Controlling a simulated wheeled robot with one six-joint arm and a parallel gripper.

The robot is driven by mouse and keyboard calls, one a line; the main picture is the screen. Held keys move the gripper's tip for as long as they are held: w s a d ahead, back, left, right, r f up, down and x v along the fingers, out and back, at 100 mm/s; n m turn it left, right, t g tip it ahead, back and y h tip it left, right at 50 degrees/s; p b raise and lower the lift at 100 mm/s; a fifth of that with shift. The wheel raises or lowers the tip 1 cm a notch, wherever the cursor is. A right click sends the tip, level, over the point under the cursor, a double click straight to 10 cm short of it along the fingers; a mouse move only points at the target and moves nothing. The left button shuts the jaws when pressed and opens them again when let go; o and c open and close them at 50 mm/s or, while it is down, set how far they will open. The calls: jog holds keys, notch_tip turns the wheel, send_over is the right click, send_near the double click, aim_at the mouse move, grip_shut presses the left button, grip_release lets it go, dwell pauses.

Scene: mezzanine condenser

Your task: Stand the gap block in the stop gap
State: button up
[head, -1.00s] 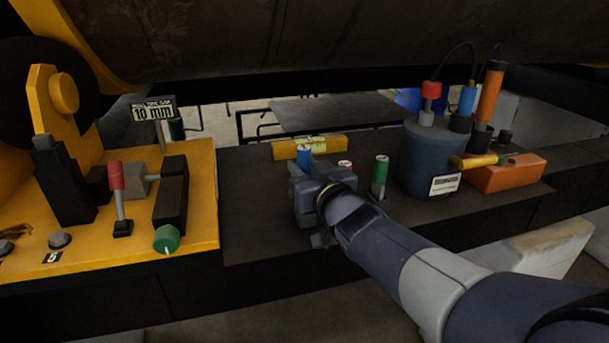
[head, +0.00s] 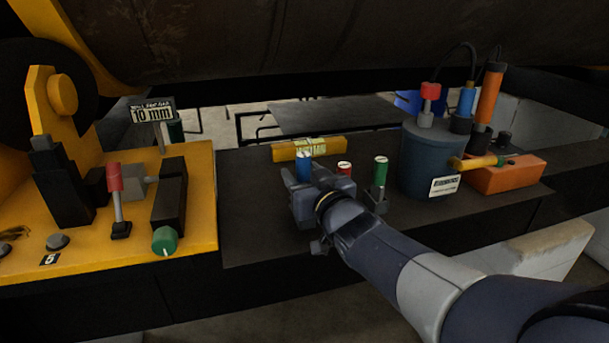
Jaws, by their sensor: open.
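Three small coloured pieces with pale tops stand on the dark bench: a blue one (head: 304,166), a red one (head: 344,169) and a green one (head: 380,170). I cannot tell from their markings which is the gap block. My gripper (head: 300,182) is open at the blue piece, which shows just above the jaws; its lower part is hidden. I see no clear gap between jaws and piece. The yellow machine base (head: 198,232) at left carries black stop parts (head: 169,195) and a grey block (head: 133,185). A sign (head: 153,113) there reads 10 mm. The stop gap itself is not clearly visible.
A red-handled lever (head: 116,195) and green knob (head: 165,240) stand on the yellow base. A yellow bar (head: 318,147) lies behind my gripper. A blue-grey canister (head: 426,160) and orange box (head: 507,175) stand at right. The bench between base and gripper is clear.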

jog(key=shift+r, duration=0.1)
jog(key=shift+r+p, duration=0.2)
jog(key=shift+p, duration=0.15)
jog(key=v, duration=1.2)
jog(key=x, duration=1.2)
jog(key=shift+f, duration=0.1)
jog(key=shift+f+b, duration=0.3)
jog(key=shift+b, duration=0.1)
jog(key=shift+r, duration=0.1)
jog(key=shift+s+r, duration=0.1)
jog(key=shift+r, duration=0.05)
